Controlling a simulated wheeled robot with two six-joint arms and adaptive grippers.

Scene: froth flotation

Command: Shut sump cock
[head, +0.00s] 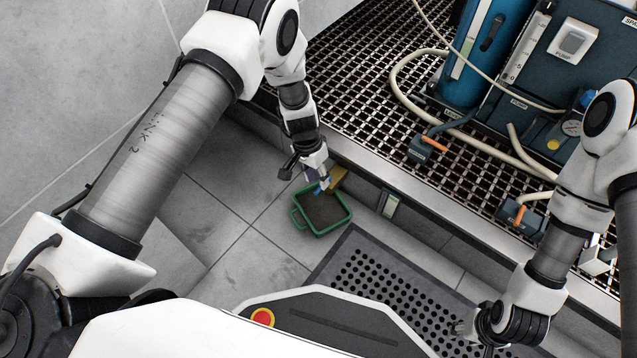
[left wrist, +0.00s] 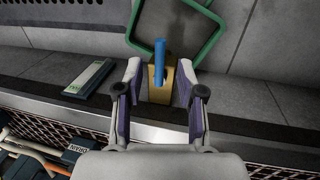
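The sump cock has a brass body (head: 338,178) at the front face of the grating platform, and a blue lever (head: 323,187). In the left wrist view the blue lever (left wrist: 160,60) points straight up the picture, in line with the brass body (left wrist: 153,88). My left gripper (head: 318,182) is at the cock. In the left wrist view its two fingers (left wrist: 159,72) stand apart, one on each side of the cock, with gaps visible on both sides. My right gripper (head: 463,328) is low at the right, far from the cock; its finger opening is too small to tell.
A green tub (head: 348,217) with dark contents stands on the tiled floor below the cock. A small label plate (head: 389,205) is on the platform front. A black perforated mat (head: 385,280) lies nearby. Hoses and orange-handled valves (head: 434,144) are on the grating.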

